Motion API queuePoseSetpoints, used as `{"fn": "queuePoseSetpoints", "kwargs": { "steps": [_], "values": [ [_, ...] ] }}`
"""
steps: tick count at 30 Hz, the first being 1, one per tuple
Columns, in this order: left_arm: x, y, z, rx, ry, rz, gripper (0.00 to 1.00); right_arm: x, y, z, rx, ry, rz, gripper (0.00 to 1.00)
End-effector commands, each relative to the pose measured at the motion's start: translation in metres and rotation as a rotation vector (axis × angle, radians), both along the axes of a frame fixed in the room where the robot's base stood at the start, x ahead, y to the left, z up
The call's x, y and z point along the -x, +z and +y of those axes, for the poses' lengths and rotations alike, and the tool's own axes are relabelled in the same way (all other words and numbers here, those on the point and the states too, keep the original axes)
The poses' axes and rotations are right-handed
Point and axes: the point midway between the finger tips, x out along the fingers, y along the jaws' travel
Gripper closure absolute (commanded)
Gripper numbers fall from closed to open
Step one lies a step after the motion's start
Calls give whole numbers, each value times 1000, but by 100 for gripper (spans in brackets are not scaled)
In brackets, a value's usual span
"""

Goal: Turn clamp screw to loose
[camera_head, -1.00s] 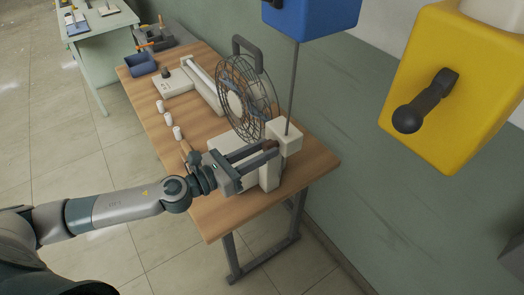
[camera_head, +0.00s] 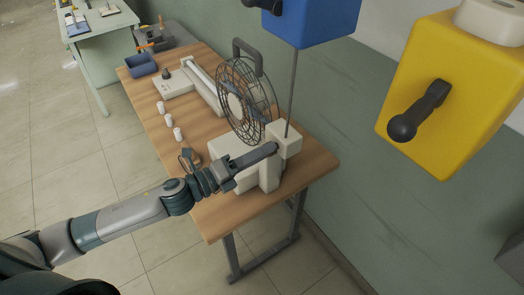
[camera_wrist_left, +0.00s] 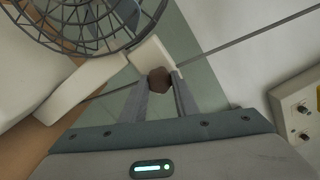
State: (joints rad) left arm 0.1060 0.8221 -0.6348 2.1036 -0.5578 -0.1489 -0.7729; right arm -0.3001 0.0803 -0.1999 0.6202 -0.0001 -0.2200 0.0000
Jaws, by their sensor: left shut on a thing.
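The clamp screw shows as a brown faceted knob (camera_wrist_left: 158,79) in the left wrist view, on the cream clamp block (camera_head: 287,139) beside the wire fan (camera_head: 246,102). My left gripper (camera_head: 272,149) is shut on the knob, with one finger on each side of it; the gripper (camera_wrist_left: 160,92) also shows in the wrist view. In the head view the knob is mostly hidden by the fingers. A thin grey rod (camera_head: 292,90) rises from the block. My right gripper is not in view.
The wooden table (camera_head: 222,222) also bears several white cylinders (camera_head: 169,121), a white device with a rail (camera_head: 173,83) and a blue bin (camera_head: 141,64). Blue (camera_head: 312,20) and yellow (camera_head: 445,85) boxes are above and right. The table's front corner is clear.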

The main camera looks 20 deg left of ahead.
Motion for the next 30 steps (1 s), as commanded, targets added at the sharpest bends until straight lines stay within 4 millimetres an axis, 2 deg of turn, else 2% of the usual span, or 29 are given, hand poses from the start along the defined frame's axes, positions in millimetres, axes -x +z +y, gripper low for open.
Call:
{"fn": "queuePoseSetpoints", "kwargs": {
  "steps": [12,28,29,30],
  "values": [
    [-1,1,1,180,2,140,95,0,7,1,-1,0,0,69],
    [-1,1,1,202,2,156,95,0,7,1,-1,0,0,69],
    [-1,1,1,202,2,156,65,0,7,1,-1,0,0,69],
    [-1,1,1,202,2,156,56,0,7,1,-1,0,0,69]
  ]
}}
